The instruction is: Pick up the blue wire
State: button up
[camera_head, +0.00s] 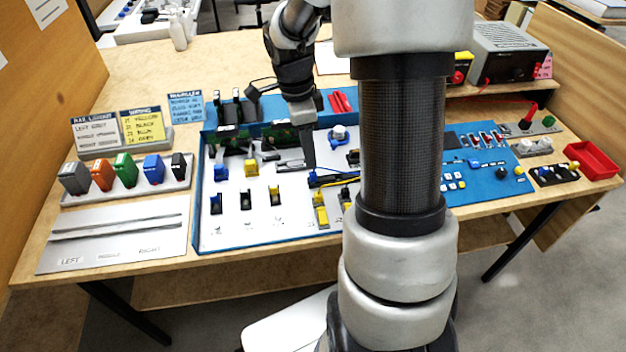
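A blue wire (333,180) lies on the white panel (285,225) of the blue-framed assembly board, beside a darker wire. Its right end runs behind my own arm column and is hidden. My gripper (309,158) points down over the upper middle of the panel, above and slightly left of the wire. Its dark fingers overlap in this view, so I cannot tell whether they are open or shut. I see nothing clearly held, and I cannot tell its height above the panel.
Coloured modules (125,170) stand in a rack at the left, behind a grey plate (115,235). A second blue board (485,185), a red bin (591,160) and a grey power unit (508,52) are at the right. A white bottle (178,32) stands at the back.

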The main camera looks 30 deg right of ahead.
aim_at(313, 173)
jog(key=f, duration=0.2)
jog(key=f+b, duration=0.1)
jog(key=f, duration=0.1)
jog(key=s+f, duration=0.1)
jog(key=f, duration=0.1)
jog(key=shift+d+f+b, duration=0.25)
jog(key=shift+d+b, duration=0.05)
jog(key=shift+b, duration=0.05)
grip_shut()
